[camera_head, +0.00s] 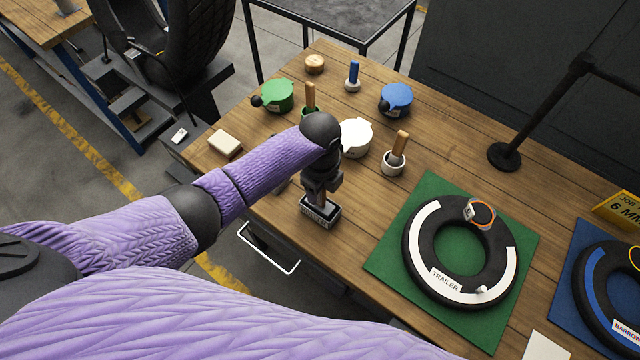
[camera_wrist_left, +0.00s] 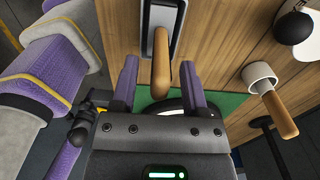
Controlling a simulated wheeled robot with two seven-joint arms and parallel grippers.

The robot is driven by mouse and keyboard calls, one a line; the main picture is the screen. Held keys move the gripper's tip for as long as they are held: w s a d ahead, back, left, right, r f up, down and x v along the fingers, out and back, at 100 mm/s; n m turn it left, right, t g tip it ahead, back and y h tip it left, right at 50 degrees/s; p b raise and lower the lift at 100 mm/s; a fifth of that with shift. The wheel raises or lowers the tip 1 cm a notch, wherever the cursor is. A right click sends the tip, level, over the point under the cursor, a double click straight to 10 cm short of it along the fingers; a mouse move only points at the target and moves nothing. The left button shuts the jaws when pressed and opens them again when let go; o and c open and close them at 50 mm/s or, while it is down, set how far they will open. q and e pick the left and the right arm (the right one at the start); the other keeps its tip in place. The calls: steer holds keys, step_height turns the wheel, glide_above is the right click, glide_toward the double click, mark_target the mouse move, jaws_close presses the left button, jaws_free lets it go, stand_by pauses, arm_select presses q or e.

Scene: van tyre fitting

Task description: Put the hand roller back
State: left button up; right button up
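The hand roller shows by its wooden handle (camera_wrist_left: 162,62) in the left wrist view. Its handle points up towards the camera, in front of a dark-rimmed grey holder; its roller end cannot be made out. In the head view the small black holder (camera_head: 328,216), with a white label reading something like "ROLLER", stands near the table's front edge. My left gripper (camera_head: 319,192) is right above that holder and hides what is in it. In the left wrist view its two fingers (camera_wrist_left: 160,68) are apart, one either side of the handle, with gaps showing. My right gripper is not in view.
A tyre marked "TRAILER" (camera_head: 412,240) lies on a green mat (camera_head: 385,262) to the right. A blue-banded tyre (camera_head: 590,285) is further right. Pots in green (camera_head: 278,95), white (camera_head: 356,137) and blue (camera_head: 396,98) stand behind, with a wooden-handled tool (camera_head: 400,143) in a white cup.

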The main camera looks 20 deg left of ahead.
arm_select(q)
step_height(320, 180, up, 12)
steer(key=p, duration=0.3)
steer(key=shift+r, duration=0.15)
